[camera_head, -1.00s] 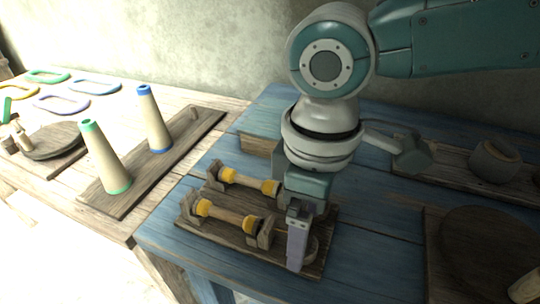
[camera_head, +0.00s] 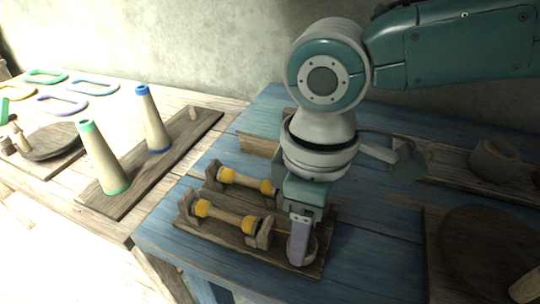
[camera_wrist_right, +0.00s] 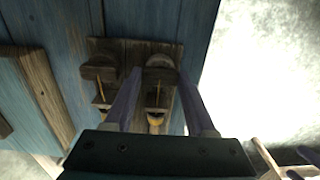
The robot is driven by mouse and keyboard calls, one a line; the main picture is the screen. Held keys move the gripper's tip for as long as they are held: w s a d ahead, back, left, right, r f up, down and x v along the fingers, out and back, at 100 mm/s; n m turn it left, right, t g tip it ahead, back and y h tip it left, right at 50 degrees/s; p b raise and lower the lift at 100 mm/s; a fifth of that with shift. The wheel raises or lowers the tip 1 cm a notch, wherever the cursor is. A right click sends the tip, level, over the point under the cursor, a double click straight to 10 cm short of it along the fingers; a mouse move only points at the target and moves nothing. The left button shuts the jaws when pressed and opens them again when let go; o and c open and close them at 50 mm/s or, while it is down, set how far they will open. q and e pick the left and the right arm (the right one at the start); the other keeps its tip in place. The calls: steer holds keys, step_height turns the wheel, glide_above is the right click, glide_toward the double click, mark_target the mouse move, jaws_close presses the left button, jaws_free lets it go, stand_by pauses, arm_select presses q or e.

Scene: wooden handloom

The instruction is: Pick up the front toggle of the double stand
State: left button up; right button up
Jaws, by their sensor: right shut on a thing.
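The double stand (camera_head: 225,230) is a wooden board on the blue table, with two yellow-ended spools lying between wooden uprights. The front spool (camera_head: 225,214) is nearer the board's front edge; the rear spool (camera_head: 245,181) lies behind it. The front toggle (camera_head: 312,247), a round wooden piece at the right end of the front row, is partly hidden by my right gripper (camera_head: 299,262). The gripper points down, one finger on each side of the toggle, shut on it. In the right wrist view the toggle (camera_wrist_right: 160,62) shows between the fingertips. My left gripper is not seen.
Two tall cones (camera_head: 103,158) stand on a plank to the left. A wooden block (camera_head: 260,145) lies behind the stand. A round bowl-like piece (camera_head: 494,160) and a dark disc (camera_head: 485,250) are at the right. Blue table is clear right of the stand.

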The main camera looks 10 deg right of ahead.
steer(key=shift+c, duration=1)
steer(key=shift+r, duration=0.1)
